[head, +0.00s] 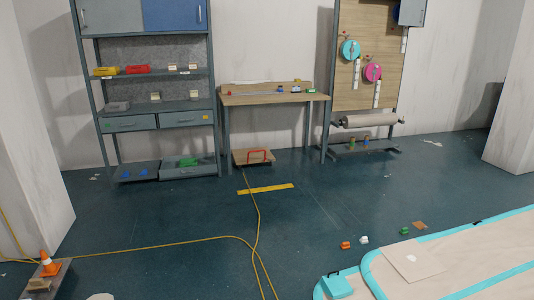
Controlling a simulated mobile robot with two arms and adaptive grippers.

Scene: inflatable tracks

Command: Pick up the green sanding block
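A small green block (404,230) lies on the dark floor at the lower right, near the turquoise edge of the inflatable track. It looks like the green sanding block, but it is too small to tell for sure. Another green thing (188,162) lies at the bottom of the shelf unit on the left; its shape is unclear. Neither of my grippers is in view.
An orange block (346,244) and a white block (364,240) lie left of the green one; a brown piece (419,225) lies right of it. The inflatable track (465,262) fills the lower right. A yellow cord (150,245) crosses the floor. A workbench (272,98) stands behind.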

